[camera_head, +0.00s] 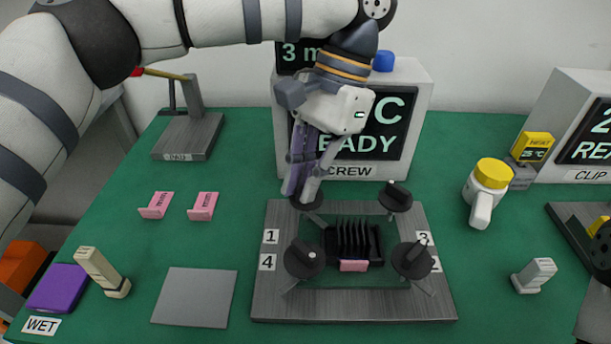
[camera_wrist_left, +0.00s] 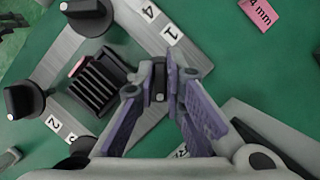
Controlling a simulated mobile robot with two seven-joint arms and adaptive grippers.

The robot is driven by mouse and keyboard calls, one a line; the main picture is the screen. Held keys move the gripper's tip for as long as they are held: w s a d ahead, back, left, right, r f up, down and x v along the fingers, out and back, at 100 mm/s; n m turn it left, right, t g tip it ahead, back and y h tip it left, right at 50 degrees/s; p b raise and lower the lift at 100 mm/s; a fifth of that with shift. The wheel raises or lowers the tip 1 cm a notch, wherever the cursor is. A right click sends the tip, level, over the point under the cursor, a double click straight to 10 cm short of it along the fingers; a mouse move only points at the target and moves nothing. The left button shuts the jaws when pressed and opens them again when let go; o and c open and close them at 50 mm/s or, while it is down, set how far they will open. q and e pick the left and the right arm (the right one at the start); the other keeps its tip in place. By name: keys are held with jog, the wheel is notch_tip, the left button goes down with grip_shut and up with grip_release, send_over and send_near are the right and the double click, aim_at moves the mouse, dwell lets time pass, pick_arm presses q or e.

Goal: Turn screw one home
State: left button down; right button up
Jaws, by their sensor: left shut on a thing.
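My left gripper (camera_head: 304,196) reaches down over the far left corner of the grey screw plate (camera_head: 350,306). Its fingers are shut on screw one's dark knob (camera_head: 311,204), next to the label 1 (camera_head: 271,236). The fingers hide much of that knob; in the left wrist view the knob (camera_wrist_left: 159,82) shows between the fingertips. Three other dark knobs stand at the far right (camera_head: 396,196), near left (camera_head: 305,258) and near right (camera_head: 413,259) corners. A black finned heat sink (camera_head: 354,240) sits in the middle, with a pink pad (camera_head: 353,265) at its front.
The SCREW display box (camera_head: 420,100) stands behind the plate, partly hidden by my arm. Pink pads (camera_head: 203,206), a grey sheet (camera_head: 195,297) and a beige piece (camera_head: 101,270) lie left. A yellow-capped bottle (camera_head: 487,188) and a small grey block (camera_head: 534,275) stand right.

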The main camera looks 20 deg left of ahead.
pick_arm(q)
jog(key=c, duration=1.7)
grip_release()
jog(key=shift+v, duration=6)
jog(key=shift+d, duration=0.1)
